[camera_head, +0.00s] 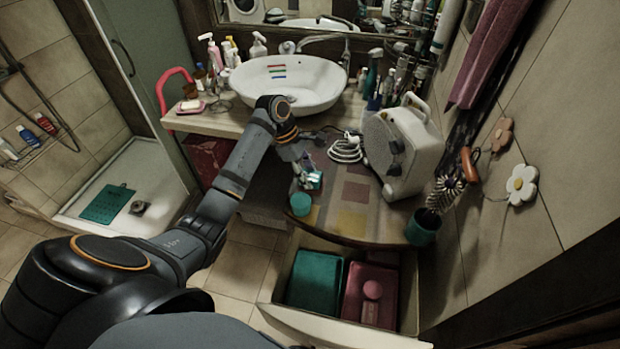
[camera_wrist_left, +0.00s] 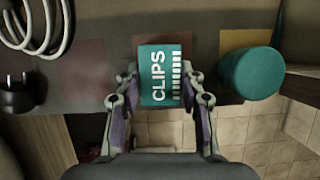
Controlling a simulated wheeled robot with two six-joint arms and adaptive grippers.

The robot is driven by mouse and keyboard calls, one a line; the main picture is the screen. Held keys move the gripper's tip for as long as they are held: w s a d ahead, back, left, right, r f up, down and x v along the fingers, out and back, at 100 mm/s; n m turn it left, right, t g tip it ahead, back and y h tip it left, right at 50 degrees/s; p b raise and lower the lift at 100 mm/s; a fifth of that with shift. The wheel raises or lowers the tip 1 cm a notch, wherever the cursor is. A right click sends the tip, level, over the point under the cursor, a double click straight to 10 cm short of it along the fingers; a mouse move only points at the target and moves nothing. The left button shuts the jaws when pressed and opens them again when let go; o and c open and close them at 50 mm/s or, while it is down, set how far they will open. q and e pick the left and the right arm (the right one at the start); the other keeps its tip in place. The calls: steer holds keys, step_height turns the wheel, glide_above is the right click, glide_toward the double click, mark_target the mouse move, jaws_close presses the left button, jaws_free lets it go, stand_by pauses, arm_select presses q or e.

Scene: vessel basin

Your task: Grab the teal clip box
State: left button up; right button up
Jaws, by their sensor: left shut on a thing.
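The teal clip box (camera_wrist_left: 160,72), marked CLIPS in white with white stripes, sits between my left gripper's fingers in the left wrist view. My left gripper (camera_wrist_left: 160,95) is shut on it, one finger against each side. In the head view the teal clip box (camera_head: 313,180) shows small at the counter's front edge, partly covered by my left gripper (camera_head: 306,172). I cannot tell whether the box still touches the counter. My right gripper is in neither view.
A round teal container (camera_head: 300,204) stands close by on the counter (camera_head: 345,222), also in the left wrist view (camera_wrist_left: 252,73). A white coiled cable (camera_head: 346,149) and a beige heater (camera_head: 398,150) stand behind. Below, an open drawer (camera_head: 412,290) holds a teal and a pink box.

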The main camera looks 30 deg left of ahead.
mark_target(313, 178)
arm_select(q)
steer(key=shift+c, duration=1)
steer(key=shift+r, duration=0.25)
steer(key=r, duration=0.2)
steer(key=s+r+b, duration=0.1)
steer(key=r, duration=0.1)
steer(key=shift+s, duration=0.1)
steer(key=s+d+r, duration=0.1)
steer(key=s+r, duration=0.3)
steer(key=s, duration=0.2)
steer(key=s+d+r+p, duration=0.1)
steer(key=s+r, duration=0.3)
steer(key=s, duration=0.3)
steer(key=shift+r, duration=0.25)
